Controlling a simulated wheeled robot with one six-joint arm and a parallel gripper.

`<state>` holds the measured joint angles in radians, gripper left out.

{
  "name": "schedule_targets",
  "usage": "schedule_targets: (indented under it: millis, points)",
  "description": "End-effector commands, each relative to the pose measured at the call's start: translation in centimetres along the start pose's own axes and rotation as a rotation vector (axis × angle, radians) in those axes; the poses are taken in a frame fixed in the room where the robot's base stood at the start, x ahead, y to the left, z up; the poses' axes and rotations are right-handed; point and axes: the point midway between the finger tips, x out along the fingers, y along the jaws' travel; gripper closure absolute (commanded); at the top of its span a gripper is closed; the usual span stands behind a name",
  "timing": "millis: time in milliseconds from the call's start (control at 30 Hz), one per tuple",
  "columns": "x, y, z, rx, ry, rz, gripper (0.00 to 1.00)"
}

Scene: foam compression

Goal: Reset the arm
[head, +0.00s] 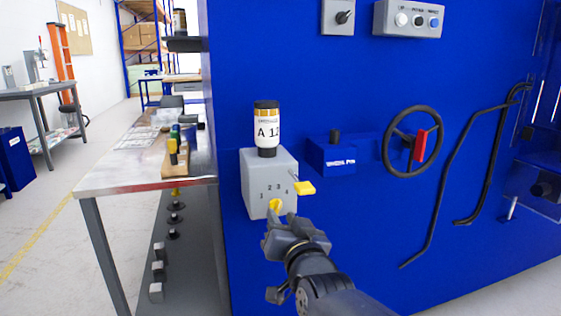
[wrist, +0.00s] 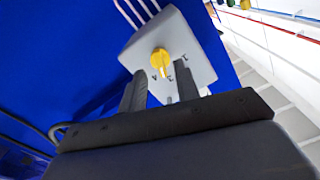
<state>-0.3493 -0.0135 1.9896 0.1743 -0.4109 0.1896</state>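My gripper (head: 280,220) is in front of the lower face of a grey box on the blue wall. In the wrist view its two dark fingers (wrist: 160,92) stand apart with nothing between them. A yellow knob (head: 275,205) is on the box's front, just beyond the fingertips; it also shows in the wrist view (wrist: 160,62). I cannot tell whether the fingertips touch the box. The grey box (head: 256,172) has numbers around the knob and a yellow lever (head: 304,188) on its right side. A bottle (head: 266,130) marked "A 12" stands upright on top.
A blue box (head: 331,154), a black handwheel (head: 399,168) with a red handle, and bent black pipes (head: 446,165) stick out from the blue wall at right. A workbench (head: 130,183) with bottles and small items stands at left. Open floor lies farther left.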

Motion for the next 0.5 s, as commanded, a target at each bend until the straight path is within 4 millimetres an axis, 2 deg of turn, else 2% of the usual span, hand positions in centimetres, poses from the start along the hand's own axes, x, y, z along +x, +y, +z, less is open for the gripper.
schedule_targets:
  millis: [200,500]
  points:
    - [2.5,0.1,0.1,-0.001,0.0,0.0,0.69]
    - [3.2,0.0,0.0,-0.006,0.0,0.0,0.69]
